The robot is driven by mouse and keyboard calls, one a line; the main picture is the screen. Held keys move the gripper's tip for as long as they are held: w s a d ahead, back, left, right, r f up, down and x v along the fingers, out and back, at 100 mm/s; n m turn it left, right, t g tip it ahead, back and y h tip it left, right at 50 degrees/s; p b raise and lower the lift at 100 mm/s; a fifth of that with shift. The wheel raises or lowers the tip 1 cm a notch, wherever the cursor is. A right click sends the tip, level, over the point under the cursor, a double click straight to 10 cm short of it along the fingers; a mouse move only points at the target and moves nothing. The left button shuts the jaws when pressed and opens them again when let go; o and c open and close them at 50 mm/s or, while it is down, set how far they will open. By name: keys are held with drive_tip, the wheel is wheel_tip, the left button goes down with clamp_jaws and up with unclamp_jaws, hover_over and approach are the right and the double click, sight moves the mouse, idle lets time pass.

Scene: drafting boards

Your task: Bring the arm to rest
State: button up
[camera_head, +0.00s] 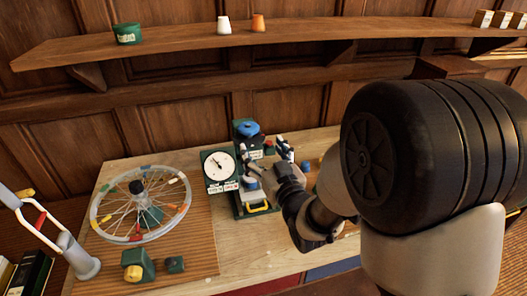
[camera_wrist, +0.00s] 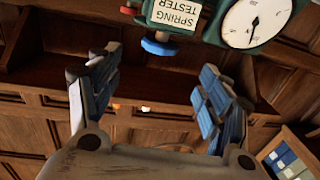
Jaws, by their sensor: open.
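My gripper (camera_head: 269,159) is in front of the bench device with the dial in the head view, with my arm reaching in from the right. In the wrist view my gripper (camera_wrist: 157,85) has its two blue-padded fingers spread wide, with nothing between them. The green spring tester (camera_wrist: 176,17) with its white dial shows upside down at the top of the wrist view, beyond the fingertips. In the head view its white dial (camera_head: 219,164) is just left of my gripper. My gripper and arm hide part of the device; I cannot tell if they touch it.
A spoked wheel (camera_head: 141,204) lies on a ribbed mat at the left of the bench (camera_head: 246,262). A green block with a yellow knob (camera_head: 133,272) is in front of it. A wooden shelf (camera_head: 185,44) with small pots runs above. A grey stand (camera_head: 82,262) is at far left.

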idle(0.3)
drive_tip(key=s+d+r+m+g+h, duration=0.25)
drive_tip(key=s+d+g+h, duration=0.3)
drive_tip(key=s+d, duration=0.5)
drive_tip(key=s+d+f+m+g, duration=0.1)
drive_tip(key=s+d+g, duration=0.1)
drive_tip(key=s, duration=0.9)
drive_tip(key=s+d+f+m+g+h, duration=0.1)
drive_tip(key=s+g, duration=0.3)
drive_tip(key=s, duration=0.7)
drive_tip(key=shift+s+d, duration=0.25)
drive_tip(key=shift+d, duration=0.5)
drive_tip(key=shift+f+g, duration=0.1)
drive_tip(key=shift+g, duration=0.15)
